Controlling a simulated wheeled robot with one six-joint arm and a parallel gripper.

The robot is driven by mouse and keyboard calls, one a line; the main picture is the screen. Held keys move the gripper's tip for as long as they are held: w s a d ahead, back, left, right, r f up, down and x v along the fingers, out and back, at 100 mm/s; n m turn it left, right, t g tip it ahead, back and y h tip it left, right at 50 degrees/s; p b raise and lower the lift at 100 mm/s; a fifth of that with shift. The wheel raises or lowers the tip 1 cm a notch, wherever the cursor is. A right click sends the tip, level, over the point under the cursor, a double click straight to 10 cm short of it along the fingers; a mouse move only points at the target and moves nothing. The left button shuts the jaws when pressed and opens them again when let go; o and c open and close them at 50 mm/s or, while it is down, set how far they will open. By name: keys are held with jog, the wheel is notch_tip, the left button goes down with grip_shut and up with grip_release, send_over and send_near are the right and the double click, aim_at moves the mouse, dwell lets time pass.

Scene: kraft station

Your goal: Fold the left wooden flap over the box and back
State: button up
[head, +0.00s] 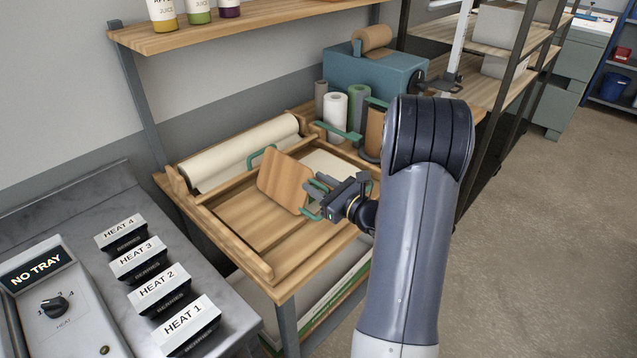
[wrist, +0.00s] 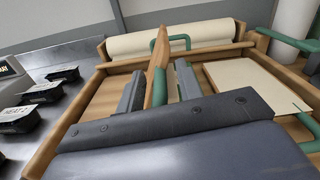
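The wooden flap (head: 284,184) is a flat brown board. It stands raised and tilted above the slatted wooden bed of the station. In the wrist view the flap (wrist: 157,72) shows nearly edge-on, between the two grey fingers of my gripper (wrist: 160,90). A narrow green part (wrist: 171,84) lies between the flap and the right finger. In the head view my gripper (head: 318,190) is at the flap's right side. Whether the fingers press on the flap or only straddle it is unclear. A pale flat panel (wrist: 245,85) lies right of the flap. I cannot make out a box.
A cream paper roll (head: 240,150) lies along the back of the wooden frame (head: 225,240). A green handle (head: 262,156) rises near it. Upright rolls (head: 335,115) and a teal machine (head: 370,75) stand behind. A heater counter (head: 160,285) is at the left.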

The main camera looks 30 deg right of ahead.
jog(key=shift+c, duration=0.3)
grip_shut()
dwell(0.3)
